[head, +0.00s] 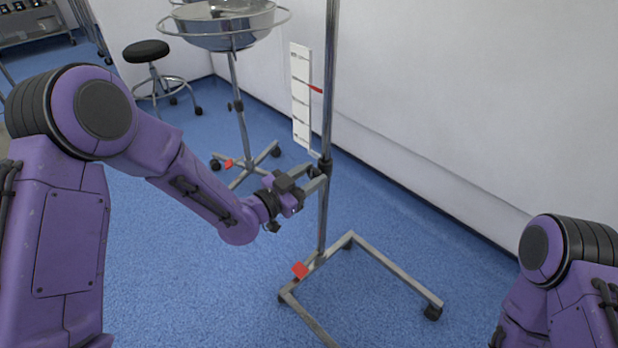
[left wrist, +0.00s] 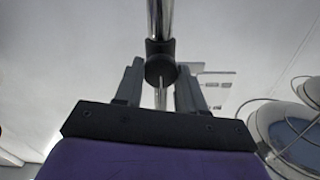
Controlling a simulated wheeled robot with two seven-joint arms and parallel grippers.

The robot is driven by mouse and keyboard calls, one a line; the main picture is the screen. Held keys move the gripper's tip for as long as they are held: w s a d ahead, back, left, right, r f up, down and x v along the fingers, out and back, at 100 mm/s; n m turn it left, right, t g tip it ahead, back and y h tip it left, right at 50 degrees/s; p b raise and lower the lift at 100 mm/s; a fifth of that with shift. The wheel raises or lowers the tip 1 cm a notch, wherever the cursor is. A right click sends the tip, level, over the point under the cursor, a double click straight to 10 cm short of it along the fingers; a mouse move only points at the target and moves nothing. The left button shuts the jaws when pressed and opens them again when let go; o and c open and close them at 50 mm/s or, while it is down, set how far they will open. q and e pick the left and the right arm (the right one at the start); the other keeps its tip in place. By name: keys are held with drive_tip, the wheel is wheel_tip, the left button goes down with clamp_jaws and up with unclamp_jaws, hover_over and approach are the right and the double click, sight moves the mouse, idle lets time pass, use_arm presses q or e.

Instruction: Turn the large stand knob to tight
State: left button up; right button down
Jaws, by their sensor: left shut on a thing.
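The stand is an upright metal pole (head: 331,70) on a wheeled frame base. Its dark knob (head: 314,172) sits at a black collar (head: 326,164) partway up the pole, partly hidden by my fingers. My left gripper (head: 317,178) reaches it from the left and is shut on it. In the left wrist view the round dark knob (left wrist: 160,69) sits between the two grey fingers of my left gripper (left wrist: 160,88), below the collar on the pole. My right gripper is out of view.
A wheeled basin stand (head: 238,100) with a steel bowl (head: 222,27) stands behind my left arm. A black stool (head: 146,51) is farther back. A white wall runs behind; blue floor is open in front.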

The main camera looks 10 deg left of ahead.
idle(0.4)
use_arm(q)
drive_tip(key=o, duration=1.1)
drive_tip(key=shift+c, duration=0.2)
drive_tip(key=p+v, duration=0.1)
drive_tip(key=v, duration=0.9)
drive_tip(key=shift+s, duration=0.3)
drive_tip(key=shift+a+f, duration=0.1)
drive_tip(key=shift+a, duration=0.05)
